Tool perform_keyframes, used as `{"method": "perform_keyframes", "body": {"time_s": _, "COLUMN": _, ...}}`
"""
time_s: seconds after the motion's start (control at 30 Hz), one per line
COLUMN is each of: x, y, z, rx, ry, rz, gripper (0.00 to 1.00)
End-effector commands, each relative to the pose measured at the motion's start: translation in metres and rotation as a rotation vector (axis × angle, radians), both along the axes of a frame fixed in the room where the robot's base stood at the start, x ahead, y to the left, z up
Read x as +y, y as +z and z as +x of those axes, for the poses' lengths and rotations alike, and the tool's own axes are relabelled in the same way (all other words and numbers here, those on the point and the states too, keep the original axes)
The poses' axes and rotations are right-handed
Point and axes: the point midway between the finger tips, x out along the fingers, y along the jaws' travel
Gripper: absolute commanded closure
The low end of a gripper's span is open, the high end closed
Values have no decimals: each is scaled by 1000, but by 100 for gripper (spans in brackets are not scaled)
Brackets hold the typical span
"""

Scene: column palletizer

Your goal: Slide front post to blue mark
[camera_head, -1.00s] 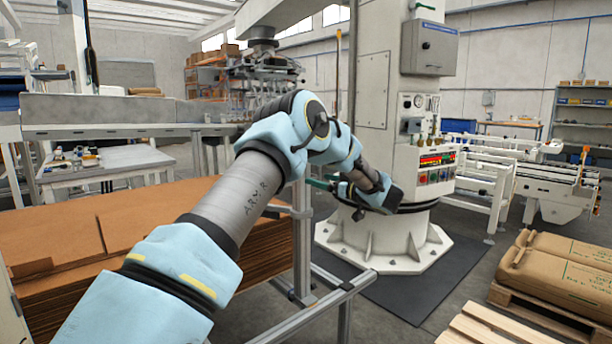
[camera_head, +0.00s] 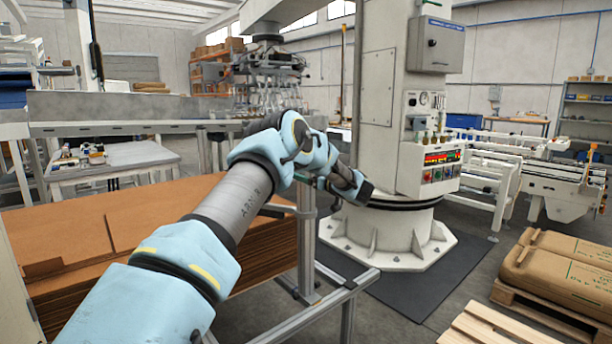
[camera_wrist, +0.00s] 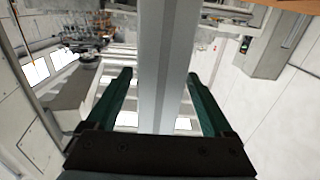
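The front post (camera_head: 306,252) is a grey upright metal profile at the corner of the cardboard stack, standing on a low metal frame. In the wrist view the post (camera_wrist: 164,50) runs between the two dark green fingers of my gripper (camera_wrist: 159,75). The fingers are spread on either side of it, with a visible gap at the left finger, so my gripper looks open around the post. In the head view my arm hides most of the gripper and the top of the post. I cannot make out a blue mark in either view.
A cardboard stack (camera_head: 160,228) lies left of the post. The frame's low rail (camera_head: 340,290) runs at its foot. The white palletizer column (camera_head: 385,235) stands behind on a dark mat. Sacks on a pallet (camera_head: 560,270) are at the right. The floor between is clear.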

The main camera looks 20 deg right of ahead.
Motion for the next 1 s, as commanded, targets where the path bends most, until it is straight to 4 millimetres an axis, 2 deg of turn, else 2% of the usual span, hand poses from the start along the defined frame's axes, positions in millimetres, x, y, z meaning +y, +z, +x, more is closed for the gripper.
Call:
{"method": "perform_keyframes", "body": {"time_s": 0.07, "x": 0, "y": 0, "z": 0, "rx": 0, "ry": 0, "rz": 0, "gripper": 23}}
{"method": "perform_keyframes", "body": {"time_s": 0.73, "x": 0, "y": 0, "z": 0, "rx": 0, "ry": 0, "rz": 0, "gripper": 98}}
{"method": "perform_keyframes", "body": {"time_s": 1.0, "x": 0, "y": 0, "z": 0, "rx": 0, "ry": 1, "rz": 0, "gripper": 100}}
